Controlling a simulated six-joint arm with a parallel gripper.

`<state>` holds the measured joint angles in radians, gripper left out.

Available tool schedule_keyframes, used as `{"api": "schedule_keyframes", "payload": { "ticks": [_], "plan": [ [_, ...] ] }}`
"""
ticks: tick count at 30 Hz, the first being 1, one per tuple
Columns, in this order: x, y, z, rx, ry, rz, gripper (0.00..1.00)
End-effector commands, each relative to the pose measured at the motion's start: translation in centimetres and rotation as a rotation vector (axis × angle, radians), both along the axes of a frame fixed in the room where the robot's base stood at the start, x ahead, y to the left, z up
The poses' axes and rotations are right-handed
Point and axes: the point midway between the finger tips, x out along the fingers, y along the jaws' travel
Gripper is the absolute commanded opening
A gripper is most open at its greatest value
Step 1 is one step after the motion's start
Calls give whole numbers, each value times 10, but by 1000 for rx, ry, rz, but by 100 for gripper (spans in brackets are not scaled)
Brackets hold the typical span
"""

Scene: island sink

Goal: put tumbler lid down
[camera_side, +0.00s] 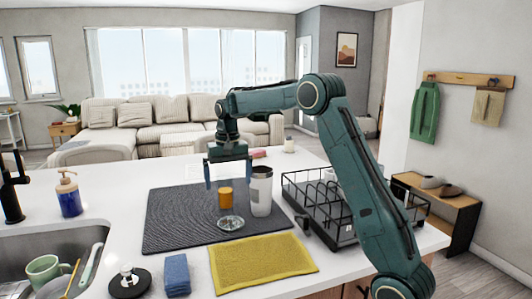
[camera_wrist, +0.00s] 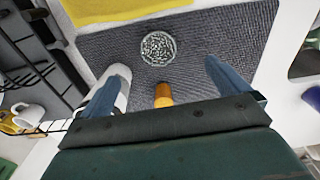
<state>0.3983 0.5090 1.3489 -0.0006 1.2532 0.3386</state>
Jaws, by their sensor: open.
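A pale grey tumbler (camera_side: 261,194) stands upright on the dark drying mat (camera_side: 170,215). It also shows in the wrist view (camera_wrist: 122,84), partly behind a finger. One finger is close beside the tumbler; contact is unclear.
A black dish rack (camera_side: 330,212) stands right. A yellow cloth (camera_side: 260,263), blue folded cloth (camera_side: 177,275) and black round item (camera_side: 129,283) lie in front. The mat's left side is clear.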

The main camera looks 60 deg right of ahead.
Motion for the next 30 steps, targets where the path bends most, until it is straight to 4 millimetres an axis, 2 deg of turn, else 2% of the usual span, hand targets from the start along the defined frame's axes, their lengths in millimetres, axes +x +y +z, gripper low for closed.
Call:
{"api": "schedule_keyframes", "payload": {
  "ticks": [6, 15, 23, 30],
  "plan": [
    [-27, 38, 35, -24, -55, 93, 100],
    [-81, 92, 71, -60, -138, 236, 100],
    [-135, 131, 86, -90, -211, 359, 100],
    [-187, 160, 86, -117, -279, 470, 100]
  ]
}}
